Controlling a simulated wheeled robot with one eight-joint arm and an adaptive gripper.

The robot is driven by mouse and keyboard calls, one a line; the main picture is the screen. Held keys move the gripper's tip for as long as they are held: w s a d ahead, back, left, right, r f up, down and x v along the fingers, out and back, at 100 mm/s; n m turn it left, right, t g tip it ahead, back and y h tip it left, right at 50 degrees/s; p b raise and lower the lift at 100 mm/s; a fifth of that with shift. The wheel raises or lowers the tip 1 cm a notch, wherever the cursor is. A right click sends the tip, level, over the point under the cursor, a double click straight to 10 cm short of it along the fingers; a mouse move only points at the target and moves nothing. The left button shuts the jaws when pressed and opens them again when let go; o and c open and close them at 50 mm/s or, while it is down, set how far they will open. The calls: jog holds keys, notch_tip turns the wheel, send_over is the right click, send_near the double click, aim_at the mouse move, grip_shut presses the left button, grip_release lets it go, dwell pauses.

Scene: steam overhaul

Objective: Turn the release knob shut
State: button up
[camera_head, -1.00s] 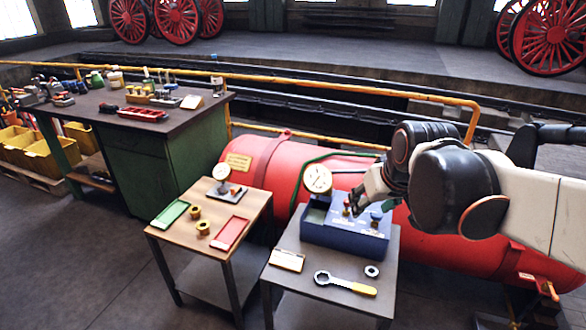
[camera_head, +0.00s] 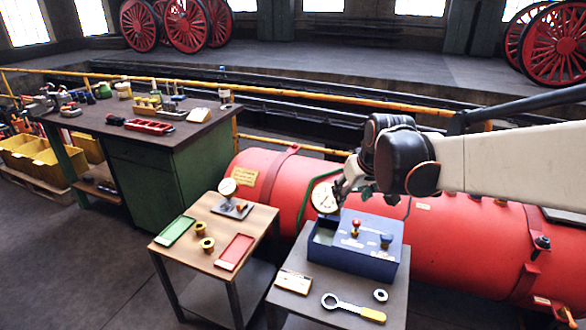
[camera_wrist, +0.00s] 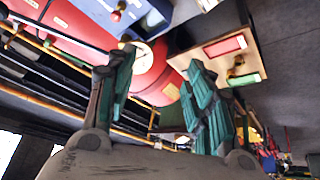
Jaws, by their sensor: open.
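The blue test box (camera_head: 345,255) stands on the right-hand small table. It carries a red knob (camera_head: 356,227) and a dark blue knob (camera_head: 386,240); I cannot tell by label which is the release knob. A round dial gauge (camera_head: 325,197) stands at the box's back left. My gripper (camera_head: 347,195) is above and behind the box, close to the gauge and clear of both knobs. In the wrist view my gripper (camera_wrist: 160,75) has its green-padded fingers spread and empty. The blue box (camera_wrist: 150,14) and red knob (camera_wrist: 117,14) show beyond them at the top.
A ring spanner (camera_head: 352,307), a nut (camera_head: 380,295) and a small plate (camera_head: 293,281) lie before the box. The left small table (camera_head: 215,245) holds trays, brass fittings and another gauge. A red boiler (camera_head: 450,250) lies behind. A green workbench (camera_head: 150,170) stands left.

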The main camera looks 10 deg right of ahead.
jog(key=w+d+f+p, duration=0.3)
jog(key=w+d+f, duration=0.45)
jog(key=w, duration=0.35)
jog(key=g+p, duration=0.2)
send_near(357, 221)
jog(key=shift+n+y, duration=0.4)
jog(key=b+x, duration=0.1)
jog(key=x, duration=0.2)
jog(key=b+x, duration=0.1)
jog(key=x, duration=0.2)
jog(key=d+b+x, duration=0.1)
jog(key=b+x, duration=0.1)
jog(key=x, duration=0.1)
jog(key=shift+c, duration=0.3)
jog(key=c, duration=1)
